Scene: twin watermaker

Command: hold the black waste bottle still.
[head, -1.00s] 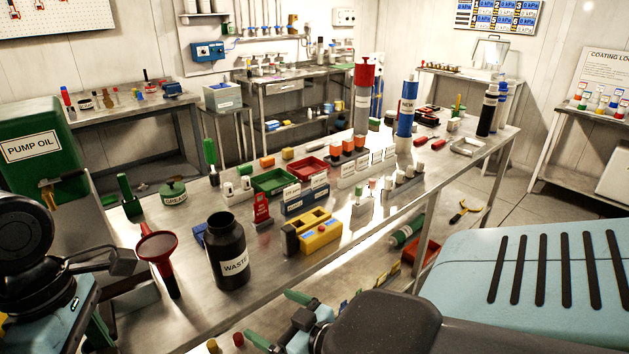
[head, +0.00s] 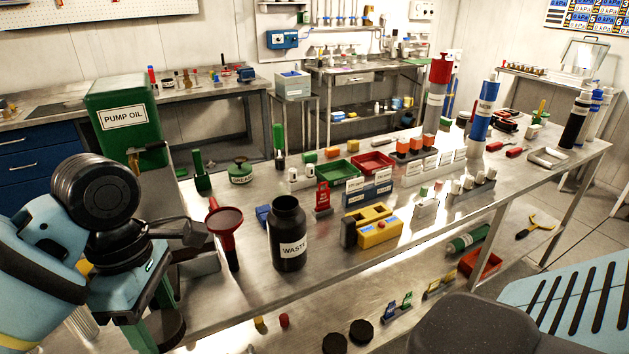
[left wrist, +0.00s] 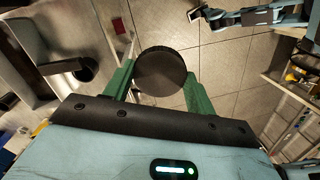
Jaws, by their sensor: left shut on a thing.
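The black waste bottle (head: 288,235) stands upright on the steel table, its white WASTE label facing me and its mouth open. No gripper touches it. My left gripper (head: 155,325) is low at the left, in front of the table edge and apart from the bottle. In the left wrist view its green fingers (left wrist: 158,92) are shut on a round black cap (left wrist: 160,70), held above the floor. My right gripper cannot be made out in either view.
A green grease pot (head: 241,172) is behind. The table front (head: 260,290) is clear.

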